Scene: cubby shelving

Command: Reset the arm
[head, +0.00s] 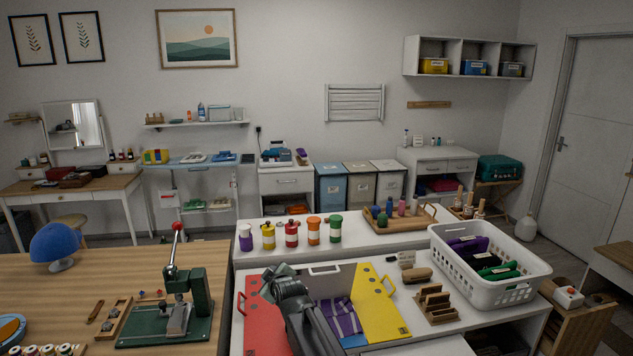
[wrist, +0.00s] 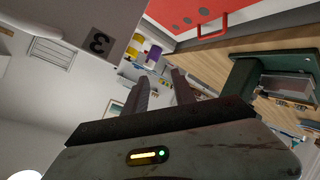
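My arm reaches up from the bottom edge of the head view, in front of a red and yellow folding board on the white counter. My gripper is at its upper end. In the wrist view my gripper (wrist: 161,78) has its two dark fingers apart, with nothing seen between them but the distant room. The wrist view is strongly tilted. It shows the red panel (wrist: 190,12) with its handle at the top and the green press (wrist: 262,80) at the right. I cannot tell the exact gap between my gripper and the board.
The green lever press (head: 182,305) stands on the wooden table to the left. A white basket (head: 490,292) with coloured items sits at the right. Several coloured bottles (head: 291,234) and a wooden tray (head: 385,226) stand behind. A purple striped cloth (head: 340,317) lies beside my arm.

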